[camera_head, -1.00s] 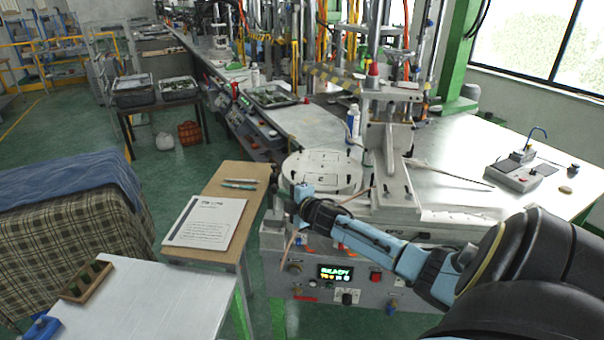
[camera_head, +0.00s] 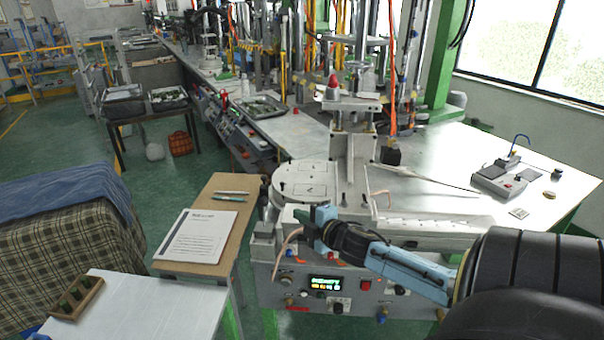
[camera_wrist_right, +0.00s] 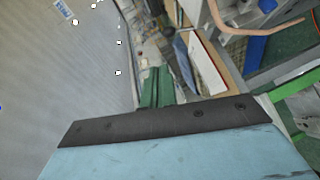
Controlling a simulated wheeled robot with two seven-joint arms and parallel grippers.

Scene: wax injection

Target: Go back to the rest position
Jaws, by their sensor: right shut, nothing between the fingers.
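My right arm comes in from the right in the head view. Its gripper (camera_head: 318,215) is shut and empty, in front of the wax injection machine (camera_head: 345,195), left of the arm and above the machine's front control panel (camera_head: 326,283). I cannot tell whether it touches the machine. In the right wrist view the green fingers (camera_wrist_right: 157,88) show together beyond the dark edge of the gripper body. My left gripper is not in view.
A small wooden table (camera_head: 222,187) with a printed sheet (camera_head: 207,236) and pens stands left of the machine. A white table (camera_head: 150,308) with a wooden rack (camera_head: 77,298) is at front left. A metal bench (camera_head: 440,150) extends right, carrying a small device (camera_head: 500,180).

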